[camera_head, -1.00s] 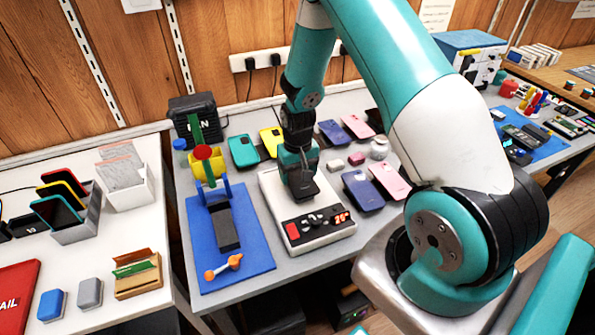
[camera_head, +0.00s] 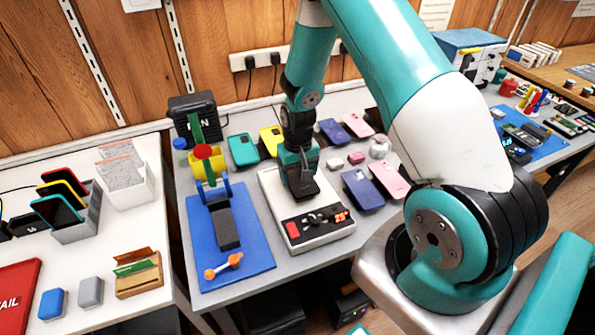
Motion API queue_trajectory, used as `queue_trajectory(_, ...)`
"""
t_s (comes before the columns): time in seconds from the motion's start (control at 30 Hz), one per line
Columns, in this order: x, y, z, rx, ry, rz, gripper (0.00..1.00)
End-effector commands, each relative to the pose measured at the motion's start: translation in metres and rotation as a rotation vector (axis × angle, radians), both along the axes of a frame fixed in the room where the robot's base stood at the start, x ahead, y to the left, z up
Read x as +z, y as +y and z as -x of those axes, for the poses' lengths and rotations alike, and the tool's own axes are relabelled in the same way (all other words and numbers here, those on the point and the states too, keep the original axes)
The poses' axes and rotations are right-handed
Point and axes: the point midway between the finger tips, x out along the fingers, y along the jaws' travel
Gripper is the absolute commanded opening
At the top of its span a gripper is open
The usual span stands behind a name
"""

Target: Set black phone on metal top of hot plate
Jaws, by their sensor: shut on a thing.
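The hot plate (camera_head: 322,238) is a white box with a dark control panel, a red switch, knobs and a lit red display, standing on the grey bench. My gripper (camera_head: 301,188) points down over its top, behind the panel. It is shut on a black phone (camera_head: 304,193), a small dark slab at the fingertips. The phone is low over the hot plate's top; I cannot tell whether it touches. My gripper and arm hide much of the metal top.
A blue mat (camera_head: 255,262) with a clamp fixture lies to the left. Teal (camera_head: 243,150) and yellow (camera_head: 271,140) phones stand behind. Blue (camera_head: 362,190) and pink (camera_head: 390,178) phones lie to the right, near a round jar (camera_head: 379,147).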

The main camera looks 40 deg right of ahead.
Motion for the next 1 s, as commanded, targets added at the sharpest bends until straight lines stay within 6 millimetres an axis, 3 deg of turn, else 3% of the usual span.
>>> queue_trajectory(1.0, -0.0058, -0.0002, 0.0000, 0.000, -0.001, 0.000, 0.47)
